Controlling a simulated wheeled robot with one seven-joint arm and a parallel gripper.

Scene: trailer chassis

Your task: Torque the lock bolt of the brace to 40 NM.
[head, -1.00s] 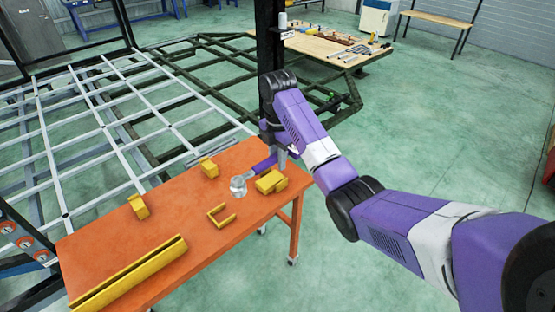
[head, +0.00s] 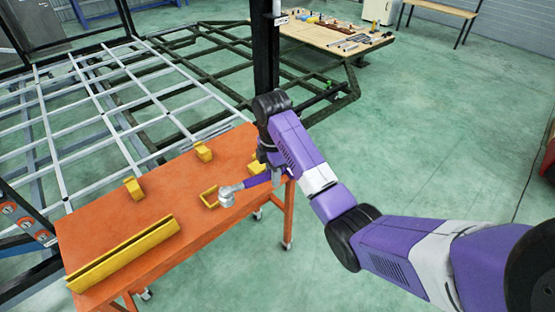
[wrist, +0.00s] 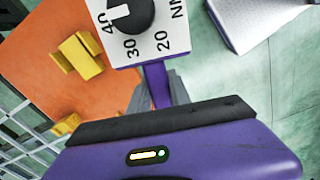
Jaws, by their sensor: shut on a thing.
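My gripper (head: 272,158) is shut on a torque wrench with a purple handle and a silver head (head: 227,195). The wrench is held over the right part of the orange table and points left. In the wrist view its white dial plate (wrist: 158,55) reads 20, 30, 40 and NM. The white mark on the black knob (wrist: 132,12) points near 40. The plate's top is cut off. I cannot make out the brace or its lock bolt in these frames.
The orange table (head: 105,235) carries several yellow brackets and a long yellow beam (head: 125,252). A chassis frame (head: 75,120) lies behind it, with a dark post (head: 266,60) beside my gripper. A wooden workbench (head: 335,30) stands farther back. Floor at right is clear.

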